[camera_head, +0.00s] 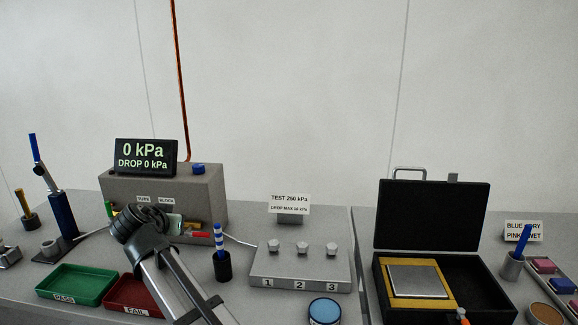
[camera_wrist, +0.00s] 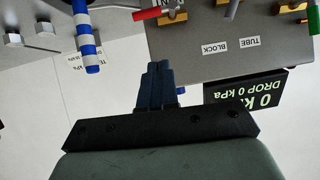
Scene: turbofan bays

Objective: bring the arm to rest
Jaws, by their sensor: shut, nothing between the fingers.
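My gripper (camera_wrist: 157,68) shows in the wrist view as two dark fingers pressed together, shut and empty. It is in front of the grey test box (camera_wrist: 215,50), apart from anything as far as I can tell. In the head view my arm rises from the lower edge and ends before the left part of the box (camera_head: 210,190); the fingers are hidden or cannot be made out there.
A pressure display (camera_head: 146,157) reads 0 kPa. Near my arm are a green PASS tray (camera_head: 75,284), a red FAIL tray (camera_head: 128,296) and a blue-white striped stick (camera_head: 219,240) in a black holder. A numbered block (camera_head: 300,265) and open black case (camera_head: 432,215) stand right.

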